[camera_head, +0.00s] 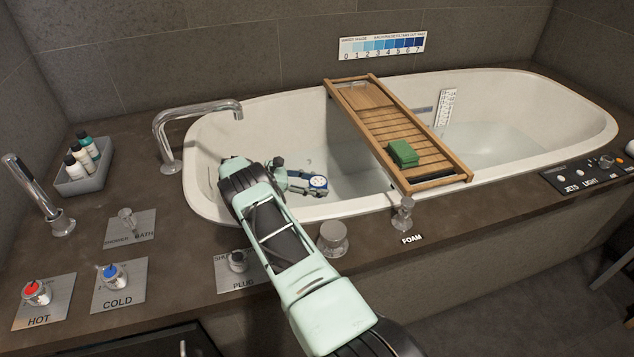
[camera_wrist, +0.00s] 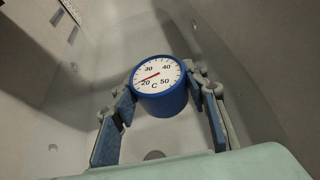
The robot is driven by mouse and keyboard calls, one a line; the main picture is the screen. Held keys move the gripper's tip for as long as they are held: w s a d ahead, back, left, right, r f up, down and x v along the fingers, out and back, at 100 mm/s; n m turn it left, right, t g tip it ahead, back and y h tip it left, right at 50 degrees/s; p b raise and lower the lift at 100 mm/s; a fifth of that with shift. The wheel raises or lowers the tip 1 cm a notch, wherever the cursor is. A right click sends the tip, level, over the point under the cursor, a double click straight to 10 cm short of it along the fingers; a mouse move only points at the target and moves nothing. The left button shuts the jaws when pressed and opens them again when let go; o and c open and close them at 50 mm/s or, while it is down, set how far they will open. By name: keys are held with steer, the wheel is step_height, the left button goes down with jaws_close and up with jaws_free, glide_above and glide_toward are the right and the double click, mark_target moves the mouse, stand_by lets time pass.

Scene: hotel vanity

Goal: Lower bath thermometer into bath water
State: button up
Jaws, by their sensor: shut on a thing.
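The bath thermometer (camera_head: 318,182) is a blue round body with a white dial. It also shows in the wrist view (camera_wrist: 158,80), dial facing the camera, its red needle near 20 C. My gripper (camera_head: 305,184) is shut on it, with one blue finger pad on each side in the wrist view (camera_wrist: 165,100). The gripper holds it inside the left part of the bathtub (camera_head: 215,140), near the front wall. The bath water (camera_head: 490,142) shows as a pale surface right of the caddy. I cannot tell whether the thermometer touches water.
A wooden caddy (camera_head: 375,123) with a green block (camera_head: 403,153) spans the tub to the right of my gripper. A chrome spout (camera_head: 200,112) reaches over the left rim. Knobs, including a chrome one (camera_head: 334,238), stand along the front deck.

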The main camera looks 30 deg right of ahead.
steer(key=o, duration=1.3)
steer(key=shift+c, duration=0.2)
step_height(320, 180, up, 10)
steer(key=shift+r, duration=0.1)
